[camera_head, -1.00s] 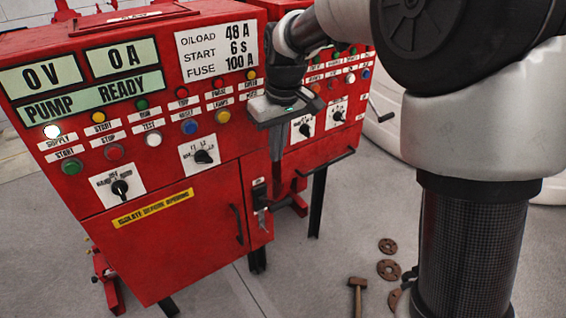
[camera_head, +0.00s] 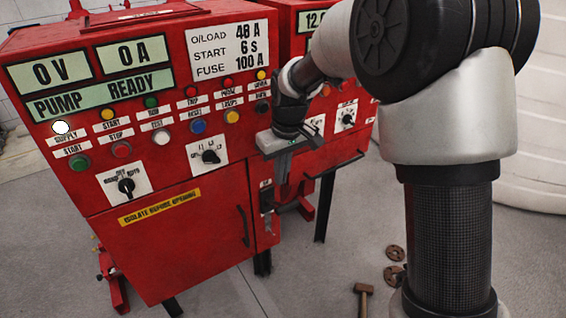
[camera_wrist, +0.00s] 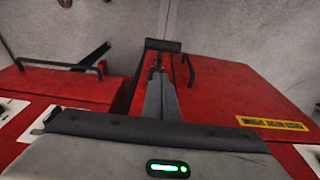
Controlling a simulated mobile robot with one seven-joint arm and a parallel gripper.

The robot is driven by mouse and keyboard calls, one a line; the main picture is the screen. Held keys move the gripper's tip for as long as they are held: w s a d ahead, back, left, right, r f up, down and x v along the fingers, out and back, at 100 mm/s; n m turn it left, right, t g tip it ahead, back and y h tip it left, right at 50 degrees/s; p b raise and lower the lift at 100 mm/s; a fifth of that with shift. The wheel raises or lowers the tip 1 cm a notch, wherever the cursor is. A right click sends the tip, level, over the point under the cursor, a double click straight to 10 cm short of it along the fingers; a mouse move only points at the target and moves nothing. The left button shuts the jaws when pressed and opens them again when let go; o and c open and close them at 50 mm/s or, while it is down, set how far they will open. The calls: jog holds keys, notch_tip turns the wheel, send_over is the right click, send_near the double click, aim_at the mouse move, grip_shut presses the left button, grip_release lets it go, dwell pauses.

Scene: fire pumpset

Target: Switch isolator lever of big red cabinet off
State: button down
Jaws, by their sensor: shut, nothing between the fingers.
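The big red cabinet (camera_head: 170,240) stands at the left in the head view, its front facing me. Its isolator lever (camera_head: 267,222) is on the narrow strip at the right of the cabinet door, pointing down. My gripper (camera_head: 283,192) is shut and empty, fingers pointing down, just right of and in front of the isolator strip. In the wrist view my shut fingers (camera_wrist: 160,95) point towards a dark lever with a cylindrical grip (camera_wrist: 163,46). Whether they touch it I cannot tell; the fingers hide part of the lever.
A black door handle (camera_head: 243,226) is left of the lever. A second red cabinet (camera_head: 350,150) with a bar handle (camera_head: 335,165) stands close on the right. A hammer (camera_head: 363,295) and rusty discs (camera_head: 394,254) lie on the floor. Floor before the door is clear.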

send_over(280, 205)
jog(key=s+d, duration=0.2)
jog(key=shift+w+a+f, duration=0.15)
jog(key=shift+f, duration=1.1)
jog(key=shift+w+a+f, duration=0.1)
jog(key=shift+f, duration=1.1)
jog(key=shift+f+b, duration=0.1)
jog(key=shift+b, duration=0.2)
